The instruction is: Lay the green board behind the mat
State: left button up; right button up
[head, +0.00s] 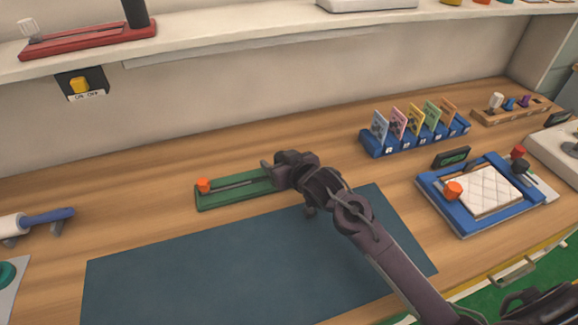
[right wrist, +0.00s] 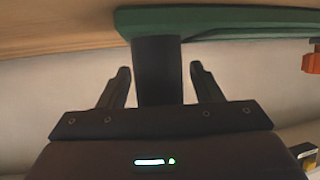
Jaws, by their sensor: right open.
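The green board (head: 235,200) lies flat on the wooden table just beyond the back edge of the dark blue mat (head: 230,270), with a narrow strip of bare wood between them. An orange knob (head: 204,185) stands at its left end. My right gripper (head: 275,174) is over its right end and hides that part. In the right wrist view, a dark upright post (right wrist: 157,70) on the green board (right wrist: 220,22) stands between the two open fingers, with visible gaps on both sides. My left gripper is not in view.
A blue rack of coloured cards (head: 415,136) stands at the back right. A blue frame with a quilted white pad (head: 485,192) lies to the right. A blue-handled roller (head: 40,220) is at the left. A shelf (head: 250,40) runs above the back.

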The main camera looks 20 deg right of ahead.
jog(key=v, duration=1.1)
jog(key=shift+s+r, duration=0.15)
jog(key=shift+s, duration=0.2)
jog(key=shift+d, duration=0.1)
